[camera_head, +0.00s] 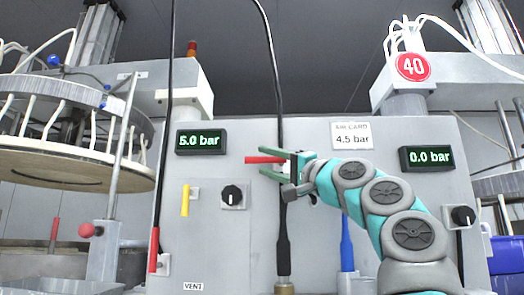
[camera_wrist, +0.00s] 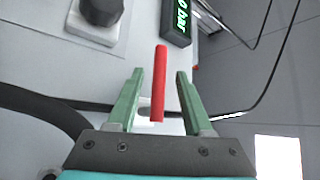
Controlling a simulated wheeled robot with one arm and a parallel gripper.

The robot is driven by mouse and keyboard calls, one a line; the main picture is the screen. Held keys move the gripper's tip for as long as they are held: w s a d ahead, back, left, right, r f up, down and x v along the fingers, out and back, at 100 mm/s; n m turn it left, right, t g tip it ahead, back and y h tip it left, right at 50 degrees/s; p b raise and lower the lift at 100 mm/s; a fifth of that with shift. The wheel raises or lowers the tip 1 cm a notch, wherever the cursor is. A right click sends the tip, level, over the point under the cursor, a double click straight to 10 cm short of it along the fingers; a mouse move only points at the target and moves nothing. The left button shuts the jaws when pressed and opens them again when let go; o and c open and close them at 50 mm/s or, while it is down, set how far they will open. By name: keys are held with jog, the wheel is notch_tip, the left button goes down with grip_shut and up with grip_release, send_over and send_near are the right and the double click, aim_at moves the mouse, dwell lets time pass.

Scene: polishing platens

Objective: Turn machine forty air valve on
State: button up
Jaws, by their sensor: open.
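A red valve handle (camera_head: 264,160) points sideways on the grey machine front, left of the "AIR CARD 4.5 bar" label (camera_head: 352,134). My gripper (camera_head: 276,164) is at its right end. In the wrist view the red handle (camera_wrist: 159,84) runs between the two green fingers of my gripper (camera_wrist: 158,82), with a gap on both sides. The gripper is open and not closed on it. The red "40" sign (camera_head: 413,67) is on the column at the upper right. The right display (camera_head: 426,158) reads 0.0 bar; the left display (camera_head: 201,141) reads 5.0 bar. The handle's pivot is hidden.
A yellow handle (camera_head: 186,200) and a black knob (camera_head: 233,196) are at left, a blue handle (camera_head: 347,243) below, another knob (camera_head: 462,216) at right. A lower red handle (camera_head: 153,250) is beside a black hose. A dark vertical hose (camera_head: 280,110) passes near my gripper.

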jog(key=shift+p+x, duration=0.5)
jog(key=shift+x, duration=0.7)
grip_shut()
dwell(0.6)
